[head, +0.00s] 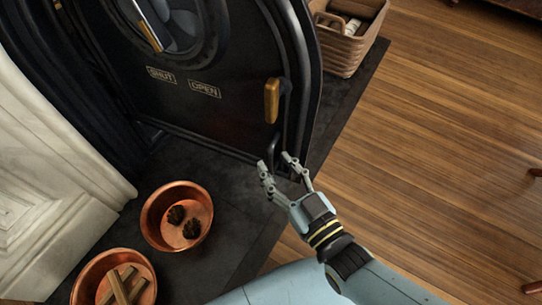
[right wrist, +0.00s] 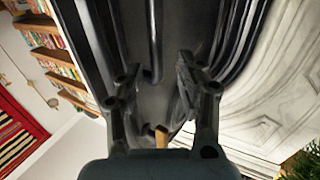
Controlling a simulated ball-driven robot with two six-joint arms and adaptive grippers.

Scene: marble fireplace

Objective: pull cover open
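The black fireplace cover (head: 215,115) stands at the top of the head view, marked SHUT and OPEN. A brass-coloured handle (head: 271,100) sits upright near its right edge, with a dark metal piece below it. My right gripper (head: 274,160) is open just below the handle, with its fingers apart around the lower end of the dark piece; I cannot tell whether they touch it. In the right wrist view, the spread fingers (right wrist: 158,68) frame the dark cover, and a tan handle end (right wrist: 162,137) shows low between them. My left gripper is not in view.
Two copper bowls stand on the dark hearth: one with pine cones (head: 154,235), one with sticks (head: 88,287). A wicker basket (head: 342,54) stands right of the cover. White marble (head: 45,185) borders the left. The wooden floor (head: 450,130) at right is mostly clear.

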